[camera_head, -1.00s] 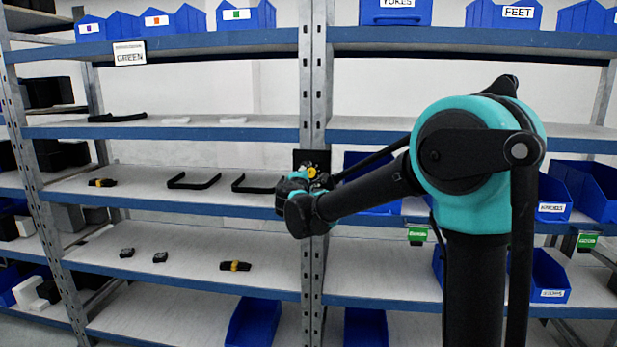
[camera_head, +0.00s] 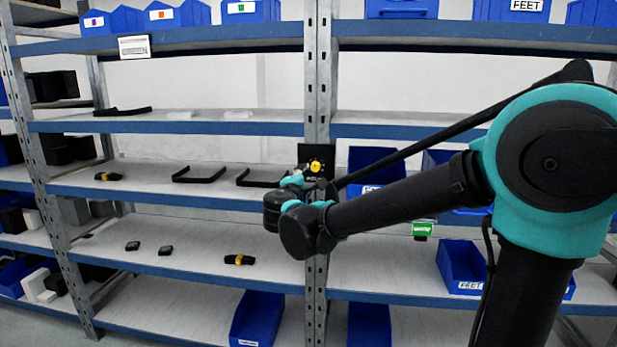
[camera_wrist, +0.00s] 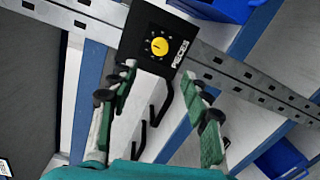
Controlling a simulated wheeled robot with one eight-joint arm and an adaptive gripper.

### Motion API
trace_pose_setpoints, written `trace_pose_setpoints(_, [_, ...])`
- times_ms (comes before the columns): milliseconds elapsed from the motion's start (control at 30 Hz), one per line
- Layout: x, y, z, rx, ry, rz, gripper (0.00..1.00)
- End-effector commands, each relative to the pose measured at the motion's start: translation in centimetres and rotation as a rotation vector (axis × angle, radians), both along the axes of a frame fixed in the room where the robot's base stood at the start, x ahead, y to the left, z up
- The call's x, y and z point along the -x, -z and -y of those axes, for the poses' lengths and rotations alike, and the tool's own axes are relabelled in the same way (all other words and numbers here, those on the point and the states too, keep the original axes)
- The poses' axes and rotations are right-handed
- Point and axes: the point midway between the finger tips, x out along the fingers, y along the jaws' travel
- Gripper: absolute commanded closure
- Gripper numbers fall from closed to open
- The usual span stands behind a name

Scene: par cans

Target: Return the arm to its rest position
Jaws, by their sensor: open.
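My arm stretches from the right side of the head view toward the shelf post in the middle. My gripper (camera_head: 296,181) is at its far end, small and partly hidden by the wrist. In the wrist view my gripper (camera_wrist: 160,76) has its two green fingers spread apart with nothing held between them. A black panel with a yellow knob (camera_head: 315,166) is on the post, just beyond the gripper. The panel's yellow knob (camera_wrist: 160,46) also shows past the fingertips in the wrist view; I cannot tell any contact.
The metal shelf post (camera_head: 317,75) stands close to my gripper. Black handles (camera_head: 199,175) and small black-and-yellow parts (camera_head: 240,259) lie on the left shelves. Blue bins (camera_head: 461,267) stand on the right shelves, partly behind my arm. Open air lies in front of the left shelves.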

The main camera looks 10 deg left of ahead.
Motion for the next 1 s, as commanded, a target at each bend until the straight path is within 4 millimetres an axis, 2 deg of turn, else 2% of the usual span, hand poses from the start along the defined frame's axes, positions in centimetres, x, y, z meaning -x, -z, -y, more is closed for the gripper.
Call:
trace_pose_setpoints(133, [0.6, 0.0, 0.0, 0.0, 0.0, 0.0, 0.52])
trace_pose_setpoints(400, [0.7, 0.0, 0.0, -0.001, 0.001, 0.0, 0.52])
trace_pose_setpoints(467, [0.6, 0.2, 0.4, -0.006, 0.007, -0.005, 0.52])
trace_pose_setpoints(533, [0.5, 0.8, 1.7, -0.028, 0.028, -0.025, 0.52])
trace_pose_setpoints(567, [0.4, 1.3, 2.6, -0.043, 0.043, -0.038, 0.52])
trace_pose_setpoints(667, [0.4, 3.8, 7.0, -0.124, 0.119, -0.105, 0.52])
trace_pose_setpoints(767, [1.1, 7.4, 12.8, -0.242, 0.225, -0.197, 0.52])
trace_pose_setpoints(800, [1.7, 9.0, 15.0, -0.297, 0.271, -0.234, 0.52])
trace_pose_setpoints(867, [2.8, 11.4, 18.3, -0.38, 0.341, -0.29, 0.52])
trace_pose_setpoints(1000, [6.9, 17.3, 25.0, -0.6, 0.513, -0.416, 0.52])
